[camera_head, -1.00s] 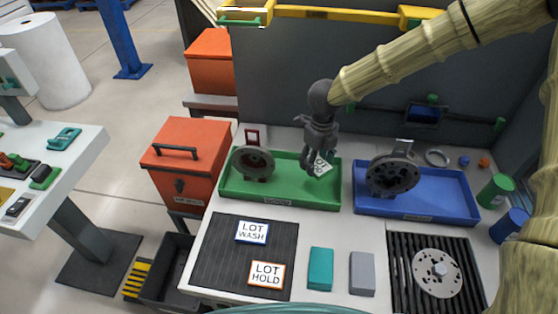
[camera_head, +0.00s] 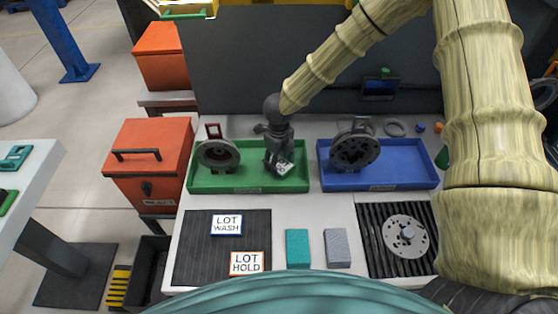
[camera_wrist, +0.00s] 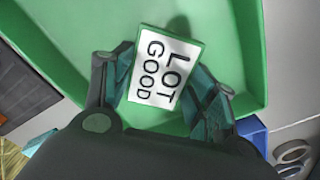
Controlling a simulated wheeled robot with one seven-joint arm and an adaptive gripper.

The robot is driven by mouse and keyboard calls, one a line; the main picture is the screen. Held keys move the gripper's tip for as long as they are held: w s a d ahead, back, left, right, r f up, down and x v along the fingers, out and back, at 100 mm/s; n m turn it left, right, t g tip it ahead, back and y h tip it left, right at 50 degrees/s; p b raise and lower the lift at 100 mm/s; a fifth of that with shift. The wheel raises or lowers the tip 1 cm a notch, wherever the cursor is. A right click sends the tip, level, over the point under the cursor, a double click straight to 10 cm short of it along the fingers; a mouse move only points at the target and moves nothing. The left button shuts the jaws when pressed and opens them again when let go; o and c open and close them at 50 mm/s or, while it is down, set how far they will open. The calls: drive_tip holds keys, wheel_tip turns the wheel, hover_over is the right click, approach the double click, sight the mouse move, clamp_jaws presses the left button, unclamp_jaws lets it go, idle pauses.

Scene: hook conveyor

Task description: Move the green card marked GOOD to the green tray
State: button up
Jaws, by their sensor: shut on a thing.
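The green-edged card (camera_wrist: 164,68) reads LOT GOOD in the wrist view. My gripper (camera_head: 281,165) is shut on it, with one finger on each side of the card. In the head view the card (camera_head: 284,170) shows small and tilted at the fingertips, over the right part of the green tray (camera_head: 205,185). The tray's green floor and walls (camera_wrist: 235,50) surround the card in the wrist view. I cannot tell whether the card touches the tray floor.
A dark flanged part (camera_head: 218,154) stands at the green tray's left. A blue tray (camera_head: 410,172) with another flanged part (camera_head: 355,150) is close on the right. LOT WASH (camera_head: 227,225) and LOT HOLD (camera_head: 246,263) cards lie on a dark mat (camera_head: 195,250) in front.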

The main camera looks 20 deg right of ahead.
sight(279, 163)
drive_tip(key=shift+w+f, duration=0.1)
drive_tip(key=shift+f, duration=0.4)
drive_tip(key=shift+r, duration=0.1)
drive_tip(key=o, duration=0.8)
drive_tip(key=shift+o, duration=0.2)
wheel_tip(279, 163, up, 12)
drive_tip(key=b, duration=0.2)
